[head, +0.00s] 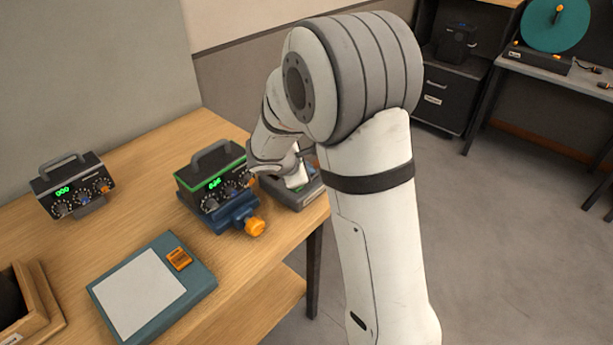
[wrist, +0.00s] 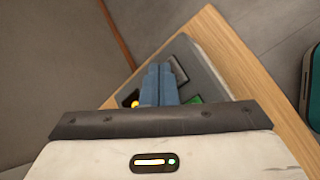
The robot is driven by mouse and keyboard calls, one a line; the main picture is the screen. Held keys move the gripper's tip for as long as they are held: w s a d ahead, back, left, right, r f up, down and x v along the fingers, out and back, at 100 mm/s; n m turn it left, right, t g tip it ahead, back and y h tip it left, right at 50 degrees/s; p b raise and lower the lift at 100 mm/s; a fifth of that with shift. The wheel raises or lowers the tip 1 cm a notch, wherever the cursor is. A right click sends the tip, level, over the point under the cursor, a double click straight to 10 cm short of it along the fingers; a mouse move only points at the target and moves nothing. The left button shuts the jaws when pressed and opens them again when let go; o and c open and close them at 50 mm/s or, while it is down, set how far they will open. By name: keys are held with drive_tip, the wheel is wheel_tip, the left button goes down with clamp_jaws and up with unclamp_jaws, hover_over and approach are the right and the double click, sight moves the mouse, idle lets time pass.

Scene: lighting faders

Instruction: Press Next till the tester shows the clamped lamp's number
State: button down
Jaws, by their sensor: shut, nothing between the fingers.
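The clamped lamp (head: 212,178), a dark box with a handle, green trim and a green lit readout too small to read surely, sits in a blue clamp (head: 220,218) with an orange knob. The tester (head: 311,192), a grey box right of it, is partly hidden by my arm; it also shows in the wrist view (wrist: 207,72), with a dark panel, a green patch and a yellow spot. No number is readable on it. My gripper (wrist: 160,68) is shut and empty, its blue fingers over the tester; touching or apart cannot be told. Its fingers are mostly hidden in the head view.
A second dark box with a green readout (head: 74,187) stands at the left. A teal board with a pale sheet (head: 140,290) and an orange tag lies in front. A wooden tray (head: 40,300) is at the lower left. The table's right edge is close to the tester.

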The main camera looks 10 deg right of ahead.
idle(0.4)
drive_tip(key=shift+r+p, duration=0.45)
drive_tip(key=shift+r, duration=0.2)
drive_tip(key=shift+r+p, duration=1.8)
drive_tip(key=shift+r, duration=0.8)
drive_tip(key=shift+f, duration=0.1)
